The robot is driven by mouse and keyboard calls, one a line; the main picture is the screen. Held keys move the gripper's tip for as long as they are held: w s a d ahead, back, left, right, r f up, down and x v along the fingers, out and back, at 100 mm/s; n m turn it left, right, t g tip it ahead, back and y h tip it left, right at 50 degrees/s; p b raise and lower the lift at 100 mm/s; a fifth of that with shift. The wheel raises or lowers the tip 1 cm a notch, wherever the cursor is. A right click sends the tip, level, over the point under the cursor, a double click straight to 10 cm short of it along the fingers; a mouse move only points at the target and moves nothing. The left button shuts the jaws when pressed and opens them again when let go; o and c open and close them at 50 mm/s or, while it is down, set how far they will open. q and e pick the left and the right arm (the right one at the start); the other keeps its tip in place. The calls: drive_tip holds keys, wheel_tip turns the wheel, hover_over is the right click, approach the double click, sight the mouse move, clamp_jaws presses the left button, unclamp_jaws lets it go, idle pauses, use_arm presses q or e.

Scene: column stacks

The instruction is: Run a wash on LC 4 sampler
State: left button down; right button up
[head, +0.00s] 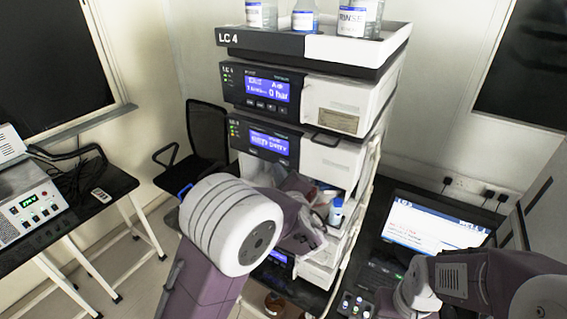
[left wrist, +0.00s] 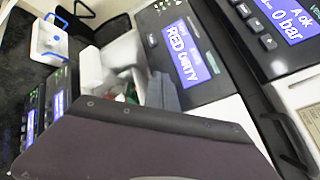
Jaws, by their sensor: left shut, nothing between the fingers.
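The LC 4 stack (head: 265,40) stands in the middle of the head view. Its sampler module (head: 312,152) has a lit blue display (head: 268,142). My left gripper (head: 292,184) is at the front of the stack, just below the sampler display, partly hidden by my own arm. Its closed grey fingers (left wrist: 164,92) point at the panel close to the display, and I cannot tell whether they touch it. My right gripper is outside the view.
The pump module (head: 335,95) above reads 0 bar. Bottles, one marked RINSE (head: 352,20), stand in the top tray (head: 340,47). A small blue-labelled vessel (head: 336,212) sits in the open bay. A laptop (head: 435,225) is at right, a chair (head: 208,130) behind left.

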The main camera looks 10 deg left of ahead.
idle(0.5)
use_arm(q)
drive_tip(key=shift+w+d+b, duration=0.15)
drive_tip(key=shift+w+b, duration=0.25)
drive_tip(key=shift+w+d, duration=0.15)
drive_tip(key=shift+w, duration=0.25)
idle(0.8)
drive_tip(key=shift+b, duration=0.3)
drive_tip(key=shift+s+f+b, duration=0.1)
drive_tip(key=shift+s+b, duration=0.25)
drive_tip(key=shift+s+a, duration=0.3)
drive_tip(key=shift+s, duration=0.15)
